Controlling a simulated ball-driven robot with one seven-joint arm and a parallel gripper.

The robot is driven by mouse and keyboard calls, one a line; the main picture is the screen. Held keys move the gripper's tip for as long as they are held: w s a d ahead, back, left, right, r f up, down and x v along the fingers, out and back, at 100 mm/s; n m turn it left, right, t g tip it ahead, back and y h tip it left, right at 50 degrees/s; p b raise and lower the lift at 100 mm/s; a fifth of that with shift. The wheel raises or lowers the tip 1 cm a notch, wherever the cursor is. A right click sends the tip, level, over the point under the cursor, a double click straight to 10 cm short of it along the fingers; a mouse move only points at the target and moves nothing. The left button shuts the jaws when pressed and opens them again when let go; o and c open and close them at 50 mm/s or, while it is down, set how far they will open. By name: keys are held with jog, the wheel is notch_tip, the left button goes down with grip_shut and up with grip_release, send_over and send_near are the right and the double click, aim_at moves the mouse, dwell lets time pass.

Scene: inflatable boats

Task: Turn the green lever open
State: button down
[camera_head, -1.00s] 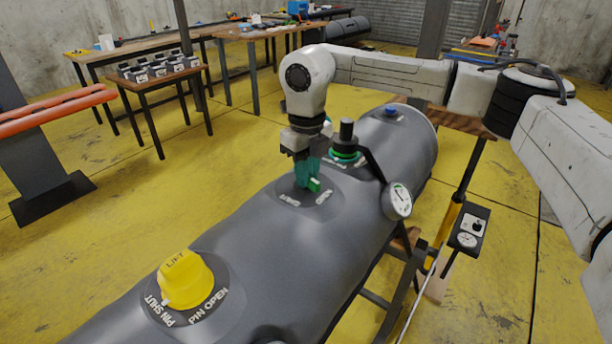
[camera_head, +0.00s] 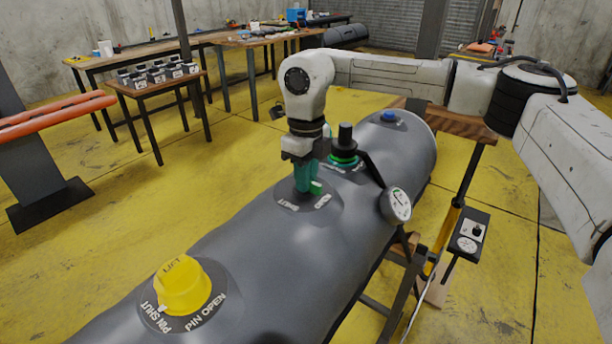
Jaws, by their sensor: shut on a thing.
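The green lever (camera_head: 316,187) sits on a dark round patch (camera_head: 296,206) on top of the grey inflatable tube (camera_head: 260,250). Only its bright green end shows, pointing to the right toward one of two white labels on the patch, which are too small to read surely. My gripper (camera_head: 306,182) reaches down from above with teal fingers and is shut on the lever. The fingers hide the rest of the lever.
A black fitting with a green ring (camera_head: 344,146) stands just behind my gripper, with a gauge (camera_head: 397,205) on its arm. A yellow cap (camera_head: 182,286) marked LIFT sits nearer on the tube. A blue cap (camera_head: 388,116) is at the far end. Small tables stand behind left.

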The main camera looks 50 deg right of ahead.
jog(key=c, duration=1.1)
grip_release()
notch_tip(320, 180, up, 11)
jog(key=shift+f, duration=0.1)
